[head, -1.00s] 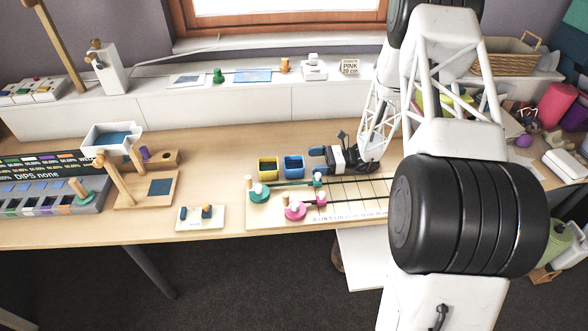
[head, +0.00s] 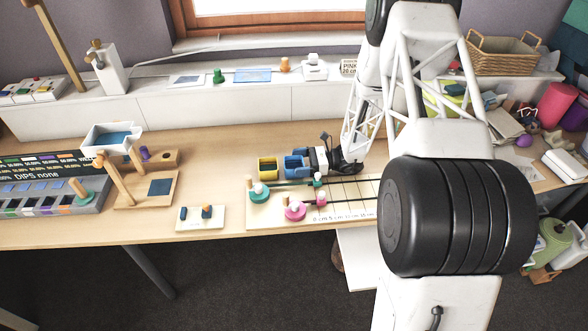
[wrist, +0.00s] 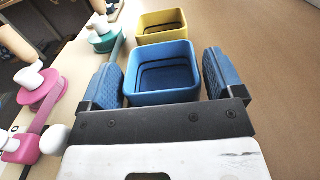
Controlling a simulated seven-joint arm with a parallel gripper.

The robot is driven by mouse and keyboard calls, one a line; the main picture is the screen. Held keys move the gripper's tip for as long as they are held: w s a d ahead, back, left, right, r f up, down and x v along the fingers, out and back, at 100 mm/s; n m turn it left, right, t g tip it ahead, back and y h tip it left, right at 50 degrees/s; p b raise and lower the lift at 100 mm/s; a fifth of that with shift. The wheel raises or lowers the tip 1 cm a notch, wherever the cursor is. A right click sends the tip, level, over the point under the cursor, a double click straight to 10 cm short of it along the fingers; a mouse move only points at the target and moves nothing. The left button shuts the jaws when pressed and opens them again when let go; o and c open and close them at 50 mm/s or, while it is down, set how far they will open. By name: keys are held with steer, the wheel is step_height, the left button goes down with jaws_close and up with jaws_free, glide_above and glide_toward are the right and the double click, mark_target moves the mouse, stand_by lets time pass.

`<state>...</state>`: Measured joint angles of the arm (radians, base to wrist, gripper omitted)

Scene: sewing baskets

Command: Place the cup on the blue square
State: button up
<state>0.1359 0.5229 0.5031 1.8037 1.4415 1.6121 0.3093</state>
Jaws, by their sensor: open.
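Two open square cups stand side by side on the table: a yellow one (head: 267,168) and a blue one (head: 291,171). They also show in the wrist view, blue (wrist: 163,95) nearer and yellow (wrist: 160,37) beyond. My gripper (wrist: 164,72) is open, its blue fingers on either side of the blue cup. Contact cannot be told. In the head view my gripper (head: 304,162) is at the blue cup's right and partly hides it. A dark blue square (head: 160,187) lies on a wooden stand at the left.
A board with green and pink knobs on sliders (head: 340,209) lies just in front of the cups. A small plate with two pegs (head: 201,218) and a stand with a white tray (head: 112,137) are further left. The table behind the cups is clear.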

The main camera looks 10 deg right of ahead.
steer(key=c, duration=0.7)
steer(key=shift+r, duration=0.15)
steer(key=shift+c, duration=0.2)
step_height(320, 180, up, 10)
stand_by(0.5)
stand_by(0.5)
